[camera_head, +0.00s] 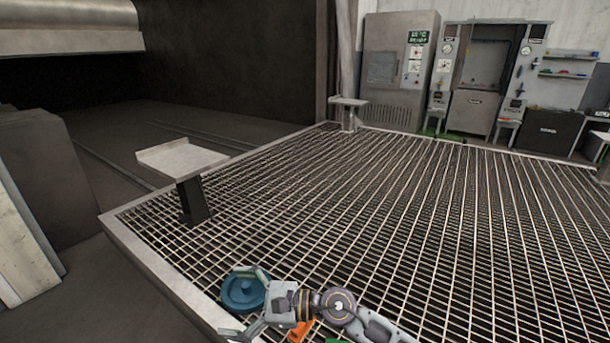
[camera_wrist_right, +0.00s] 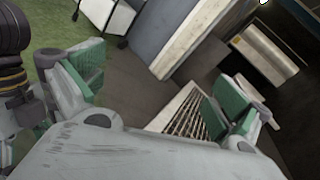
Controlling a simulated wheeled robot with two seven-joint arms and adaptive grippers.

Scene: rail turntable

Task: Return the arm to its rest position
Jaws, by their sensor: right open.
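My right arm (camera_head: 375,325) reaches in from the bottom edge of the head view. My right gripper (camera_head: 240,304) points left, above the near edge of the turntable grating (camera_head: 420,220). Its jaws are spread apart with nothing between them. In the right wrist view the two green-padded fingers (camera_wrist_right: 155,98) stand wide apart, with floor and grating in the gap beyond. My left gripper and arm are out of view.
A round blue part (camera_head: 240,292) shows just behind the right gripper. A small pedestal table (camera_head: 180,158) stands at the left of the grating, and a second stand (camera_head: 347,105) at the back. Grey cabinets (camera_head: 397,65) line the far wall.

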